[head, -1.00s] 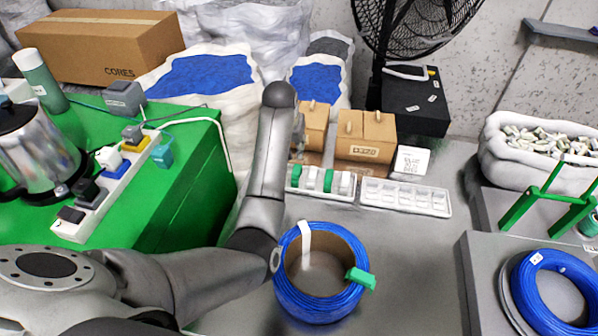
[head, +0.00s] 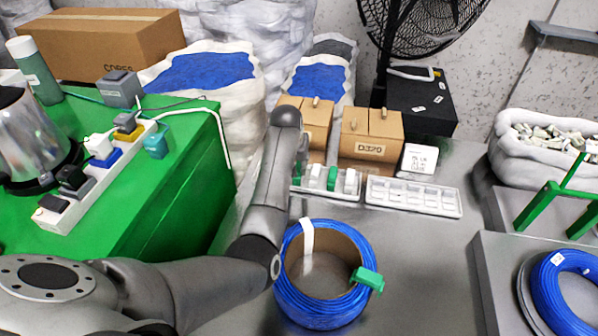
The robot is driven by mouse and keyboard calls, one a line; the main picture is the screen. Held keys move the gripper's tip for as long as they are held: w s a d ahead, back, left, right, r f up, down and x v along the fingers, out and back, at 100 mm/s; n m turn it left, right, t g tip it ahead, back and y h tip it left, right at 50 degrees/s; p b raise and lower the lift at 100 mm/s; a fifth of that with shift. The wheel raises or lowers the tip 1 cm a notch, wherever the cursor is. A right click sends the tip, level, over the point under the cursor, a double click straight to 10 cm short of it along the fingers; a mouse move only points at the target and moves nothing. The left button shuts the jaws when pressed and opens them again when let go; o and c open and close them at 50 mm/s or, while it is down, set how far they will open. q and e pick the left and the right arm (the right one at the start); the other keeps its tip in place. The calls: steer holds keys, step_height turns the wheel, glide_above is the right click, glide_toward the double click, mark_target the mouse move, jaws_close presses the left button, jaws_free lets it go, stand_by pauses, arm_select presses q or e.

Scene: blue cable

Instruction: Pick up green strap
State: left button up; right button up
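A green strap (head: 303,156) stands above the left end of a white compartment tray (head: 335,194), close beside my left forearm. My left gripper (head: 302,150) is mostly hidden behind my own arm; it appears shut on this strap. In the tray are another green strap (head: 332,178) and white straps (head: 350,181). A blue cable coil (head: 322,312) lies on the grey table in front, with a white strap (head: 307,236) and a green strap (head: 368,279) around it. My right gripper is out of view.
An empty white compartment tray (head: 413,197) is to the right. Cardboard boxes (head: 370,137) and a white labelled box (head: 419,159) stand behind. Another blue coil (head: 565,290) and a green stand (head: 545,205) are at right. The table right of the front coil is clear.

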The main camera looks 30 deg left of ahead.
mark_target(299, 168)
arm_select(q)
steer(key=shift+w+b+x, duration=0.2)
steer(key=shift+b+x, duration=0.1)
steer(key=shift+x, duration=2.6)
steer(key=shift+d+r, duration=0.1)
steer(key=shift+d, duration=0.05)
steer(key=shift+c, duration=0.2)
steer(key=c, duration=0.5)
